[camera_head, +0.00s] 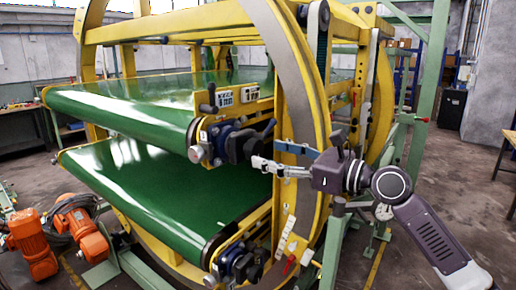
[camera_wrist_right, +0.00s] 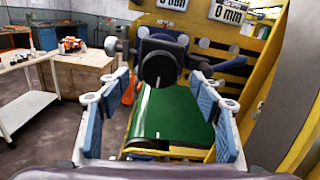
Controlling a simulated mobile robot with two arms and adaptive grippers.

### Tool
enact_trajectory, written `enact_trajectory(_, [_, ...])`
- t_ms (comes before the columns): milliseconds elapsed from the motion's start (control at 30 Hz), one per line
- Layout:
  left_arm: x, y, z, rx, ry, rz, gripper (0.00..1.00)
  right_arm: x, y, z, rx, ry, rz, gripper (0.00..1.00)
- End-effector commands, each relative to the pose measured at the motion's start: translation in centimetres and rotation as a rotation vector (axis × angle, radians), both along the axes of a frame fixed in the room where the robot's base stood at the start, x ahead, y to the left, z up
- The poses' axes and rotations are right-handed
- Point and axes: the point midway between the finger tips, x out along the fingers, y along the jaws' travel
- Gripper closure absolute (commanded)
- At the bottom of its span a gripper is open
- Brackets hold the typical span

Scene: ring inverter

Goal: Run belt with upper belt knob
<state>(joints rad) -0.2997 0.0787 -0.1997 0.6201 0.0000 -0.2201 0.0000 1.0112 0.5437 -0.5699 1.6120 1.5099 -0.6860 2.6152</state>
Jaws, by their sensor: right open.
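The upper belt (camera_head: 150,97) is a green belt on a yellow frame, above a second green belt (camera_head: 140,170). At its near right corner is a blue bracket (camera_head: 222,136) with a black upper belt knob (camera_head: 243,147). The knob also shows in the right wrist view (camera_wrist_right: 158,68), ahead between my fingertips. My right gripper (camera_head: 264,155) comes in from the right with its fingers pointing at the knob. It is open in the right wrist view (camera_wrist_right: 159,80), with a blue-padded finger on each side. Contact with the knob cannot be told. My left gripper is not seen.
A large yellow ring (camera_head: 290,75) stands close behind my right gripper. A lower knob (camera_head: 247,262) is below on the lower belt. Two displays reading 0 mm (camera_wrist_right: 225,12) sit above the knob. Orange motors (camera_head: 82,225) lie at lower left. A white cart (camera_wrist_right: 40,62) stands left.

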Motion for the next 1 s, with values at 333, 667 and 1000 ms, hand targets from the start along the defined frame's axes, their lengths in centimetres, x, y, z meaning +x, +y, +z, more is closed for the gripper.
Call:
enact_trajectory(333, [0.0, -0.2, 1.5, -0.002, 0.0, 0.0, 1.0, 2.6, 3.6, 0.1, 0.0, -0.001, -0.001, 0.41])
enact_trajectory(667, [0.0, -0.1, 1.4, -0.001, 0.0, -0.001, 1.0, 2.8, 3.8, 0.0, -0.002, -0.003, -0.002, 0.43])
enact_trajectory(1000, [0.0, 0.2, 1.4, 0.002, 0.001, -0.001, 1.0, 2.8, 3.7, 0.0, -0.002, -0.003, -0.002, 0.8])
